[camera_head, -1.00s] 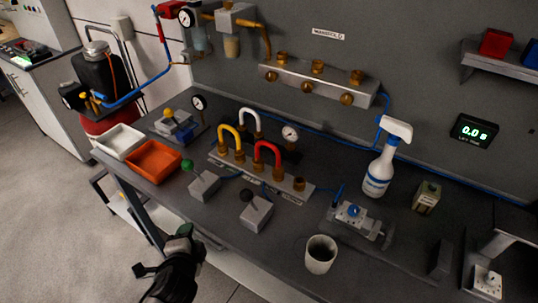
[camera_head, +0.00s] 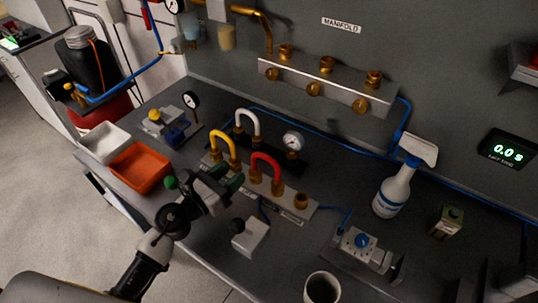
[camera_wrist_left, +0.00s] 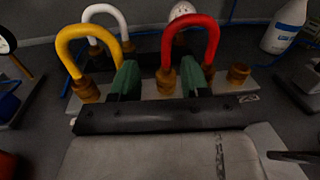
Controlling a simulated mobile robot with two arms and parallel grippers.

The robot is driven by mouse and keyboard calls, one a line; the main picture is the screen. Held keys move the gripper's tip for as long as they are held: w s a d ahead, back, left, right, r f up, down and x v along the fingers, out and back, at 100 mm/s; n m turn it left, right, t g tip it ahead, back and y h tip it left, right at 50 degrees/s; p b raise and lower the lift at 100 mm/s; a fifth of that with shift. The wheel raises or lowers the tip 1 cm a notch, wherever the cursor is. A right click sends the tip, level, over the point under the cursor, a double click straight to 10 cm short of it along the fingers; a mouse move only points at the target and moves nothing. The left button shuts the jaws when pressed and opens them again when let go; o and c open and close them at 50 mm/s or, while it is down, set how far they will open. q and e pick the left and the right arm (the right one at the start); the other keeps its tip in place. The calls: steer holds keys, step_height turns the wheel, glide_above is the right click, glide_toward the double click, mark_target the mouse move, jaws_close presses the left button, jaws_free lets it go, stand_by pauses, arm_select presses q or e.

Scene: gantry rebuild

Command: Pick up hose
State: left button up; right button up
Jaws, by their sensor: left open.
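Three short curved hoses stand as arches near the bench's middle: a yellow hose (camera_head: 221,133), a white hose (camera_head: 247,112) behind it and a red hose (camera_head: 265,156) to the right. The yellow and red ends sit in brass fittings on a grey metal block (camera_head: 285,206). My left gripper (camera_head: 228,176) is open and empty in front of this block. In the left wrist view its green fingertips (camera_wrist_left: 161,80) straddle the line of sight to the red hose's (camera_wrist_left: 188,19) left end. The yellow hose (camera_wrist_left: 77,38) is left of them. Contact cannot be told. My right gripper is not in view.
A lever box (camera_head: 250,238) stands right of my left gripper. An orange tray (camera_head: 140,168) and a white tray (camera_head: 104,143) are at left. A spray bottle (camera_head: 394,190), a blue-knobbed fixture (camera_head: 362,246) and a cup (camera_head: 322,288) are at right. A brass-fitted manifold (camera_head: 325,88) is on the wall.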

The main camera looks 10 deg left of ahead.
mark_target(254, 159)
arm_select(q)
steer(key=shift+w+d+f+m+g, duration=0.15)
steer(key=shift+w+f+m+g, duration=0.2)
steer(key=shift+m, duration=0.25)
steer(key=shift+w+d+r+h, duration=0.1)
steer(key=shift+d+h, duration=0.05)
steer(key=shift+h, duration=0.15)
steer(key=shift+w+d+r+p, duration=0.1)
steer(key=shift+w+d+p, duration=0.3)
steer(key=shift+w+d, duration=0.15)
steer(key=x, duration=0.3)
steer(key=p+x, duration=0.1)
steer(key=shift+w+d+f, duration=0.2)
steer(key=shift+f, duration=0.2)
steer(key=shift+w+d, duration=0.25)
steer(key=shift+w, duration=0.05)
steer(key=shift+f, duration=0.1)
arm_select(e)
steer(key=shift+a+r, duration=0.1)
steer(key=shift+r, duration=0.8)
arm_select(q)
steer(key=shift+s, duration=0.1)
steer(key=shift+c, duration=0.2)
jaws_close()
